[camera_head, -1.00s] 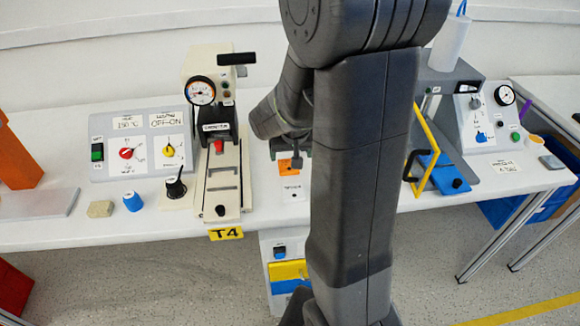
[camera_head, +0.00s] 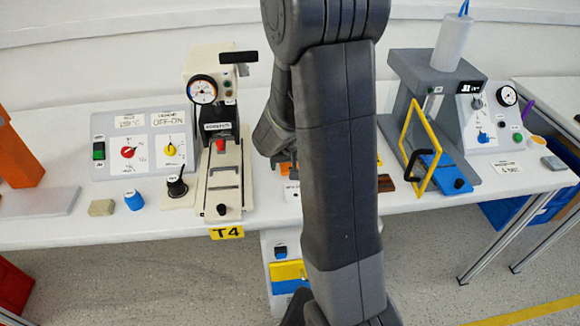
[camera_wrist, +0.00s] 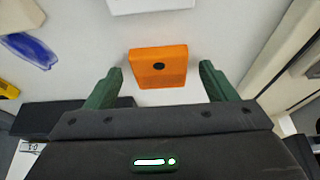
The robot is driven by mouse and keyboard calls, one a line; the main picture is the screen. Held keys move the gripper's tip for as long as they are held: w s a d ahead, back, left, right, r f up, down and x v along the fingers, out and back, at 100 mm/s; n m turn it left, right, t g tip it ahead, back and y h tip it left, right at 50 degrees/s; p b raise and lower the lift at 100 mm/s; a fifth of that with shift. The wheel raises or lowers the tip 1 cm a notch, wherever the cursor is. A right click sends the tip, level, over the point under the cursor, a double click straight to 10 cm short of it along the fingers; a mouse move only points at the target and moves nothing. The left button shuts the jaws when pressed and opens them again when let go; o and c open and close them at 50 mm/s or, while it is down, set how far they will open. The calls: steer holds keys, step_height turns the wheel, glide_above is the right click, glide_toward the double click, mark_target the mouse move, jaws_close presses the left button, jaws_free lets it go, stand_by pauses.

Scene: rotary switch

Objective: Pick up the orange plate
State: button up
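My gripper (camera_wrist: 160,69) is open, with one green finger to the left of the plate and one to the right. A gap shows on both sides, and the plate reaches beyond the fingertips. In the head view my arm covers most of this area; only a small orange patch (camera_head: 285,168) shows beside it, and my fingers are hidden.
A beige press (camera_head: 222,180) stands left of my arm. A grey press with a yellow frame (camera_head: 421,145) stands to the right. In the wrist view, a blue object (camera_wrist: 30,50) lies at left and a white piece (camera_wrist: 150,5) lies beyond the plate.

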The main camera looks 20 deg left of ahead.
steer(key=c, duration=1)
steer(key=shift+o, duration=0.2)
steer(key=shift+r, duration=0.1)
